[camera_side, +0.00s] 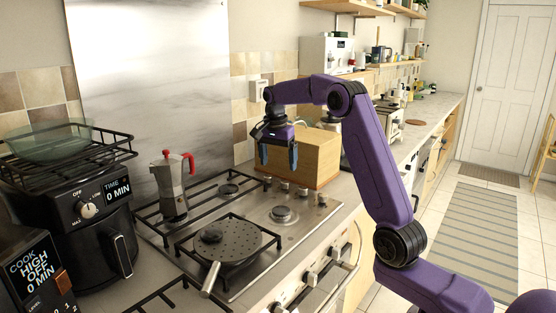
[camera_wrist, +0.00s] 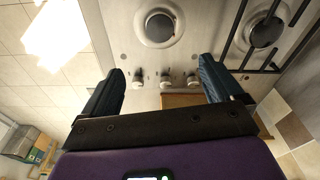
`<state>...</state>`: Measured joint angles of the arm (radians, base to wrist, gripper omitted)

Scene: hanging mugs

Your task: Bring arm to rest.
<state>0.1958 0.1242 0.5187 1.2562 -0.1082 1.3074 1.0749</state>
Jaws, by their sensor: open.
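My purple arm reaches over the stove from the right in the side view. My gripper (camera_side: 278,160) points down with its two dark fingers apart and nothing between them. It hangs above the back right part of the stove top, in front of a wooden box (camera_side: 318,158). In the wrist view my gripper (camera_wrist: 160,85) also shows its fingers spread wide, with stove knobs (camera_wrist: 165,78) seen between them. No object is held.
A moka pot (camera_side: 171,188) with a red handle and a flat perforated pan (camera_side: 230,241) stand on the stove (camera_side: 290,235). A black air fryer (camera_side: 85,235) is at left, with a rack and a glass bowl (camera_side: 48,140) on top. The right floor is open.

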